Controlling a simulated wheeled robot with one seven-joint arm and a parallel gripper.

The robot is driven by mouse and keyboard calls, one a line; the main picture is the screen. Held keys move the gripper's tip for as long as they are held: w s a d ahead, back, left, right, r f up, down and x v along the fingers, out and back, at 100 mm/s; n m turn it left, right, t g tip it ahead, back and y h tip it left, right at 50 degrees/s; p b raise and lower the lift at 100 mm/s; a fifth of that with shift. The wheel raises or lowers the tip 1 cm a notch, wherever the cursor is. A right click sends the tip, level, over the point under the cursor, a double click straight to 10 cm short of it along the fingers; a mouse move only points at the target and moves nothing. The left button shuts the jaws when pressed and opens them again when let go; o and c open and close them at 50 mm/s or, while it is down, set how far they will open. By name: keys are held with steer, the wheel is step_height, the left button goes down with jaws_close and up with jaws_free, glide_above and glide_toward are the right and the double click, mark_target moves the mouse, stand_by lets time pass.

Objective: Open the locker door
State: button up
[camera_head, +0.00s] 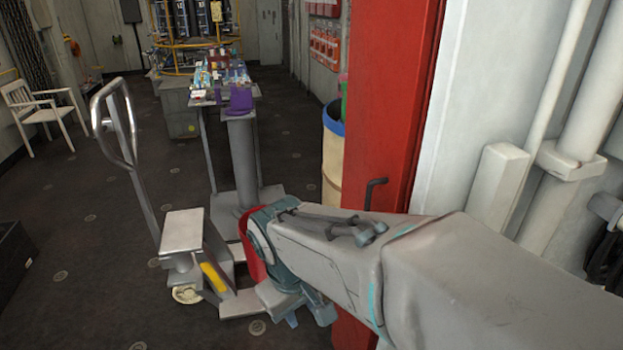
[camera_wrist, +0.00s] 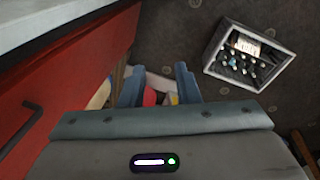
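The red locker (camera_head: 392,100) stands right of centre in the head view, with a dark bar handle (camera_head: 374,190) on its front. The door looks closed, though my arm hides the lower part. In the wrist view the red front (camera_wrist: 75,75) fills the left side, and the dark handle (camera_wrist: 20,130) is at the left edge. My gripper (camera_wrist: 160,86) has its two fingers apart with nothing held between them. It is beside the locker front and apart from the handle. In the head view my gripper (camera_head: 297,308) is low, left of the locker, its fingers partly hidden.
A pallet truck (camera_head: 183,232) with a tall handle stands on the floor left of my gripper. A blue-rimmed barrel (camera_head: 332,160) is beside the locker. A table (camera_head: 203,98) with goods stands behind. A crate of bottles (camera_wrist: 232,82) lies right in the wrist view. Pipes are at right.

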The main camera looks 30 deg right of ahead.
steer(key=d+n+g+h, duration=0.2)
steer(key=d+n+h, duration=0.1)
steer(key=d, duration=0.1)
steer(key=n+h+p, duration=0.4)
steer(key=n+h, duration=0.9)
glide_toward(368, 199)
steer(key=d, duration=0.3)
steer(key=d+p, duration=0.1)
steer(key=d, duration=0.3)
steer(key=d+p, duration=0.1)
steer(key=d, duration=0.2)
steer(key=shift+s+d+f, duration=0.15)
steer(key=shift+d+f, duration=0.15)
jaws_close()
